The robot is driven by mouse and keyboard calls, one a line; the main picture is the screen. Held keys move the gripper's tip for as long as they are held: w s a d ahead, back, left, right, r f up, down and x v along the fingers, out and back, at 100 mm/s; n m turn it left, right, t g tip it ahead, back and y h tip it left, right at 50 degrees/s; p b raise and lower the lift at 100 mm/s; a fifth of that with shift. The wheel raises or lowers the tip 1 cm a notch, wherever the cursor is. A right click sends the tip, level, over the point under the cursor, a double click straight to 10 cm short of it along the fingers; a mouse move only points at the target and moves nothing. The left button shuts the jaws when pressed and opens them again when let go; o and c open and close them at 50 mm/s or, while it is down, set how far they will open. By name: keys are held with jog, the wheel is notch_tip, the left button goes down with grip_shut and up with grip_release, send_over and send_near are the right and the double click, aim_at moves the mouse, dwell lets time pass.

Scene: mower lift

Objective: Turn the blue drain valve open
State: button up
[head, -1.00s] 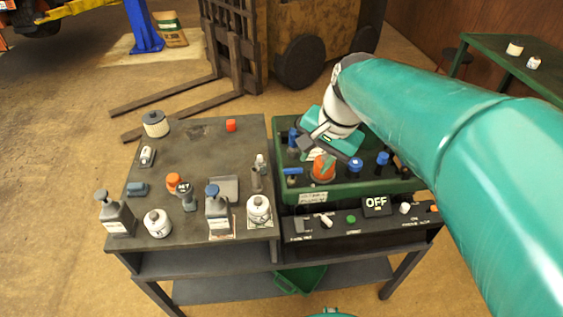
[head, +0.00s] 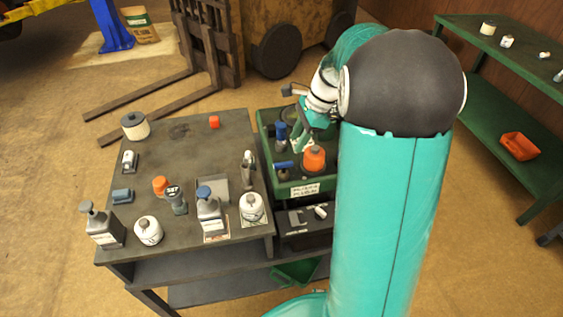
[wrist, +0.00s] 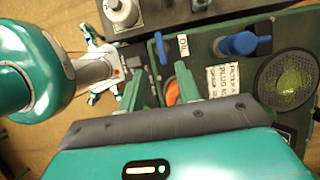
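The blue valve lever (head: 283,165) sticks out near the front left of the green tray (head: 297,189). In the wrist view the lever (wrist: 160,48) lies just beyond my fingertips, near a label reading OIL. My gripper (head: 299,147) is above the tray, behind and slightly right of the lever. In the wrist view my gripper (wrist: 158,72) has its two green fingers apart, with no object held between them. The lever appears clear of both fingers. Part of the tray is hidden behind my arm in the head view.
An orange-capped container (head: 314,158) stands close to my fingers, right of the lever. A blue-topped item (head: 280,133) stands behind it, near a round mesh (wrist: 287,82). The left bench carries bottles, including a white one (head: 251,206). A control box (head: 307,218) sits in front.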

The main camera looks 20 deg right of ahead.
aim_at(284, 163)
jog(key=x, duration=1)
jog(key=shift+w+a+f, duration=0.15)
jog(key=shift+f, duration=0.1)
jog(key=shift+c, duration=0.2)
grip_shut()
